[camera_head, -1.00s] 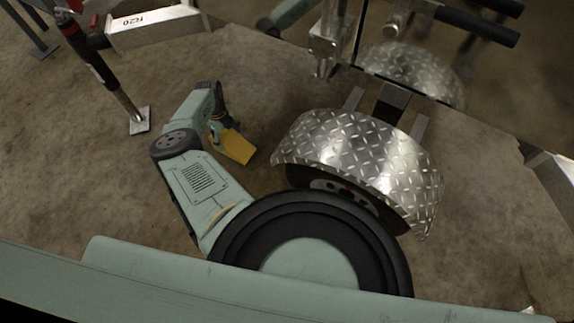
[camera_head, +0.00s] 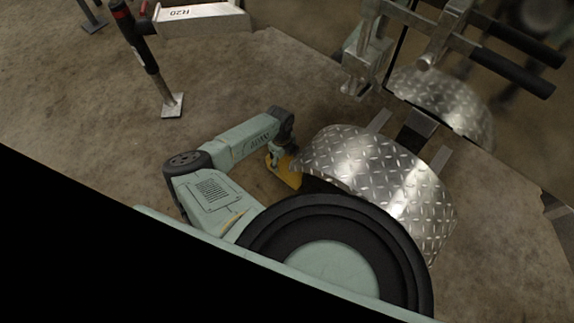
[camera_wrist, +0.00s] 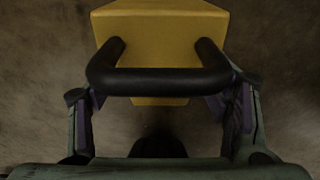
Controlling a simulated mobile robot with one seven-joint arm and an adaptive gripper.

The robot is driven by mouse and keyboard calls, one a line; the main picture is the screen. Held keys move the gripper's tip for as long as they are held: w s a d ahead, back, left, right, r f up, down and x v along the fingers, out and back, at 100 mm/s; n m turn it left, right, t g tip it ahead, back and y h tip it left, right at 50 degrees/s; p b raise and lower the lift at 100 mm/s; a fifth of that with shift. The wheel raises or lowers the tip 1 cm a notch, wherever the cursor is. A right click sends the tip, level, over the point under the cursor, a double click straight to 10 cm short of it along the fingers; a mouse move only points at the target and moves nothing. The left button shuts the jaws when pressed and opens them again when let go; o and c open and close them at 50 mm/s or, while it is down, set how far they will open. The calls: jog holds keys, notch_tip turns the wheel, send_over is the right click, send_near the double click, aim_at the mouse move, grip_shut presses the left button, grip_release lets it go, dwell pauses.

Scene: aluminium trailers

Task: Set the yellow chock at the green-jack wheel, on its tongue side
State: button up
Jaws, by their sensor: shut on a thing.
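The yellow chock (camera_head: 284,172) is low by the floor at the left end of the diamond-plate fender (camera_head: 380,178). In the wrist view the chock (camera_wrist: 160,38) fills the top middle, with a black handle (camera_wrist: 160,82) across it. My gripper (camera_head: 277,150) is shut on this handle, its fingers at the handle's two ends in the wrist view (camera_wrist: 160,100). The wheel under the fender is mostly hidden by the fender and my arm. Whether the chock touches the floor or tyre, I cannot tell. No green jack can be made out.
Metal trailer framework (camera_head: 370,50) is at the upper right. Floor left of my arm is bare.

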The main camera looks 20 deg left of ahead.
jog(key=shift+s+d, duration=0.2)
jog(key=shift+d, duration=0.25)
jog(key=f, duration=0.1)
jog(key=f+b, duration=0.1)
jog(key=f, duration=0.1)
jog(key=shift+s+d+f, duration=0.15)
jog(key=shift+d+f, duration=0.1)
jog(key=shift+f, duration=0.1)
jog(key=shift+r, duration=0.1)
jog(key=o, duration=1.9)
jog(key=shift+f, duration=0.2)
jog(key=shift+c, duration=0.2)
jog(key=r+p, duration=0.1)
jog(key=r, duration=0.3)
jog(key=r+p, duration=0.1)
jog(key=r, duration=0.3)
jog(key=r+p, duration=0.1)
jog(key=r, duration=0.3)
jog(key=shift+a+r, duration=0.15)
jog(key=shift+a, duration=0.25)
